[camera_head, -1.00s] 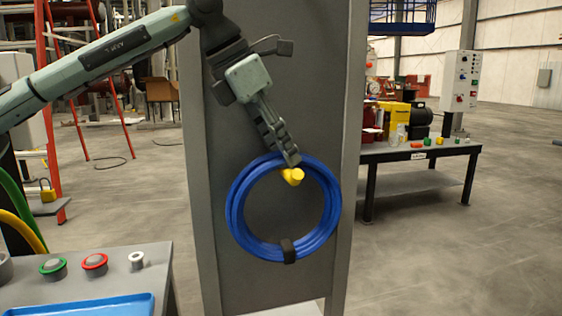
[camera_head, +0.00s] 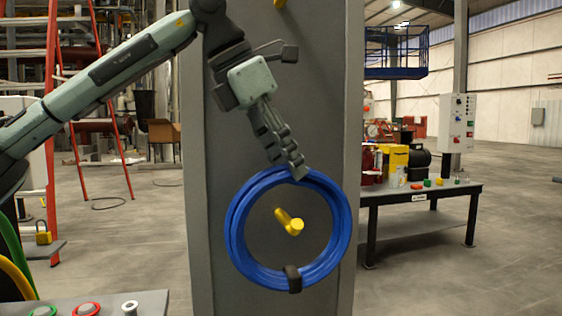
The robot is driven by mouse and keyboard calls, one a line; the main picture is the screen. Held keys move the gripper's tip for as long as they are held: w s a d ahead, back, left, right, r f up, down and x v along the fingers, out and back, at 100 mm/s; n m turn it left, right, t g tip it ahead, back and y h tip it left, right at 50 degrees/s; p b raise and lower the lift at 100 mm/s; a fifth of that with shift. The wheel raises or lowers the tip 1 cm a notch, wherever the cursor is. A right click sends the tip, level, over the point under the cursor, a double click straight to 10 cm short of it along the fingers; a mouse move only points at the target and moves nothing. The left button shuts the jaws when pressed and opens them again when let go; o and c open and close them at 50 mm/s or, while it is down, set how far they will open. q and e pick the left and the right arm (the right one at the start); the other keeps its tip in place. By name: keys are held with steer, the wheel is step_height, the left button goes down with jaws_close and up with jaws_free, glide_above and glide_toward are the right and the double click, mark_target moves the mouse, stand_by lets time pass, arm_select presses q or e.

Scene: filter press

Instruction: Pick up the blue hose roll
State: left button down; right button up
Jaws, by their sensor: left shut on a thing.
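The blue hose roll (camera_head: 235,236) is a coiled ring with a dark strap (camera_head: 293,279) at its bottom. It hangs in front of a grey upright panel (camera_head: 225,140). My left gripper (camera_head: 298,172) comes from above and is shut on the top of the roll. A yellow peg (camera_head: 290,222) on the panel shows through the ring's opening, near its middle, with clear space between it and the hose in the picture. How far the roll is from the panel I cannot tell. My right gripper is not in view.
A workbench (camera_head: 440,226) with small coloured parts stands behind at right. A grey table (camera_head: 150,302) with green, red and white round parts is at the lower left. An orange ladder (camera_head: 118,150) stands at the left. The floor at right is open.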

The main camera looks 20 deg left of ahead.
arm_select(q)
steer(key=s+d+b, duration=0.2)
steer(key=s+d, duration=0.7)
steer(key=s, duration=0.5)
steer(key=shift+d, duration=0.35)
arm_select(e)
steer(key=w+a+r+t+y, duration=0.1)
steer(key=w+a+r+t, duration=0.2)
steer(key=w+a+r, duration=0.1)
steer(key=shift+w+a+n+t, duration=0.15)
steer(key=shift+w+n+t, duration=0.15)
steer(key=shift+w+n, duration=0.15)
